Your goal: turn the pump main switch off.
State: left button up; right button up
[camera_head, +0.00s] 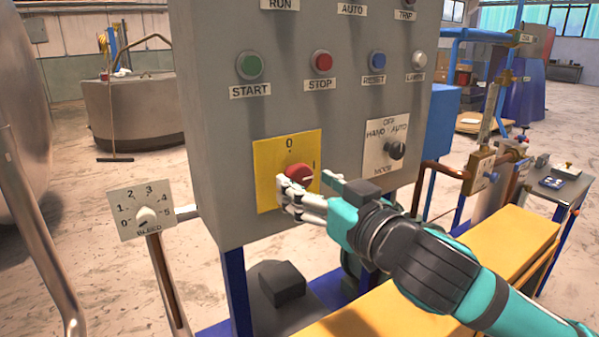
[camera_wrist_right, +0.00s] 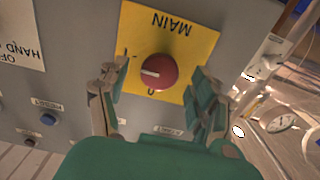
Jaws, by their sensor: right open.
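The pump main switch is a red round knob (camera_head: 300,175) on a yellow plate (camera_head: 268,160) on the front of the grey control box. A 0 stands above the knob and an I mark to its right. The knob's white line points right, toward the I. My right gripper (camera_head: 290,192) is at the knob, partly covering its lower side. In the wrist view, upside down, the red knob (camera_wrist_right: 158,72) lies between the spread fingers of my open right gripper (camera_wrist_right: 158,82). I cannot tell whether the fingers touch it. My left gripper is not in view.
Green START (camera_head: 250,66), red STOP (camera_head: 321,63) and blue RESET buttons (camera_head: 377,61) sit above. A black mode knob (camera_head: 394,150) is right of the plate. A bleed dial (camera_head: 145,216) stands at left. A yellow beam (camera_head: 500,250) runs below my right arm.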

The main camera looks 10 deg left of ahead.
aim_at(302, 181)
jog(key=shift+x, duration=1.7)
jog(key=c, duration=1.2)
